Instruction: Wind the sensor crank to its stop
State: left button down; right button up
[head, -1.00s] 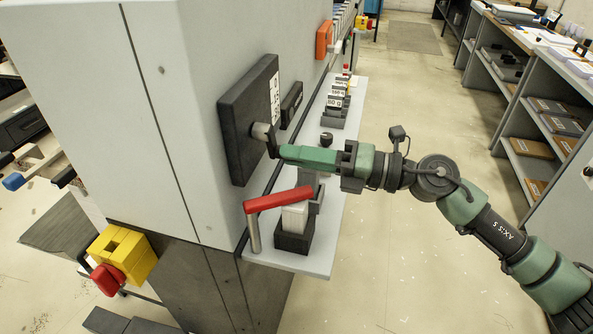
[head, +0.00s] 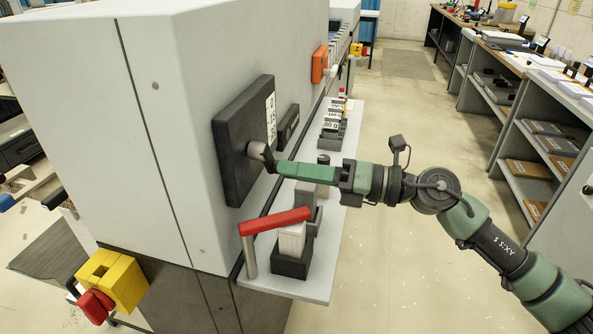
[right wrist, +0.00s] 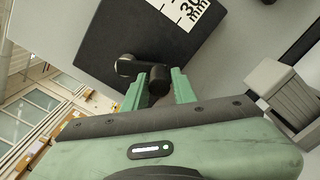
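The sensor crank (head: 257,151) sticks out from a dark square panel (head: 232,165) on the side of the large grey machine. My right gripper (head: 279,167) is at the crank's outer end, reaching in from the right. In the right wrist view, the dark crank knob (right wrist: 160,79) sits between the two green fingers (right wrist: 159,90), which look closed on it. A white scale label with "30 mm" lies on the panel. My left gripper is not in view.
A narrow shelf (head: 318,280) below the panel holds a red lever (head: 275,221) on a post, a block of white sheets and small dark boxes. A yellow and red box (head: 112,280) is at lower left. The floor aisle to the right is free.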

jog(key=shift+o, duration=0.8)
jog(key=shift+d, duration=0.25)
jog(key=b+v, duration=0.2)
jog(key=v, duration=0.5)
jog(key=shift+d+b, duration=0.15)
jog(key=shift+b, duration=0.15)
